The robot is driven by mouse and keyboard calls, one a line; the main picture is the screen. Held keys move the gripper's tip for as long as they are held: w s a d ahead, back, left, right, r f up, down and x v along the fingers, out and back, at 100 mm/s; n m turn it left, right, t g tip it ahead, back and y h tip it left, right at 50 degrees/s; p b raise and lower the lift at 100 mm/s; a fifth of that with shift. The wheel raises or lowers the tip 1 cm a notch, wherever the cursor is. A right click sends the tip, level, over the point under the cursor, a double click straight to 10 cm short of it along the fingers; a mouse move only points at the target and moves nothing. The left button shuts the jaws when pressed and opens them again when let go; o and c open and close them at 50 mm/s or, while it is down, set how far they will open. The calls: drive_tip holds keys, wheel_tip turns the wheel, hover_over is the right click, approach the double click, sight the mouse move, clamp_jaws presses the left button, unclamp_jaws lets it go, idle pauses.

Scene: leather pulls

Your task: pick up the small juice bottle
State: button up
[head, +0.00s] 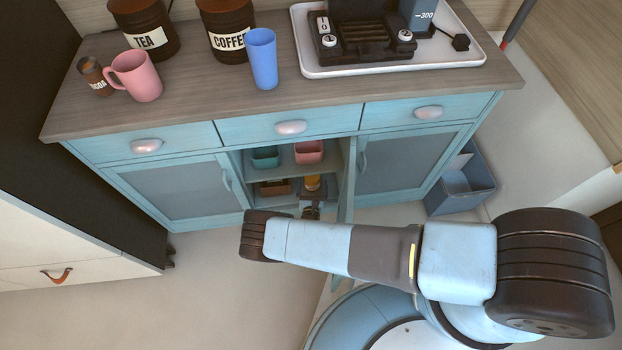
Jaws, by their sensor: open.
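A small yellow-orange thing that looks like the juice bottle (312,181) stands on the lower shelf inside the blue cabinet, seen small in the head view. My gripper (312,191) is at the cabinet opening, directly in front of the bottle. It is open. Its fingers overlap the lower part of the bottle in the picture, so I cannot tell whether they are around it or just short of it. My own arm hides part of the floor and the cabinet's lower front.
An open cabinet door (348,182) stands close to the right of my gripper. A brown box (273,187) is left of the bottle. A teal bin (265,157) and a pink bin (309,152) sit on the shelf above. A blue-grey bin (461,190) stands right of the cabinet.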

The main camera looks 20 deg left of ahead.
sight(312, 176)
drive_tip(key=x, duration=0.4)
drive_tip(key=shift+w+a+r, duration=0.1)
drive_tip(key=shift+a+r, duration=0.2)
drive_tip(key=c, duration=1.4)
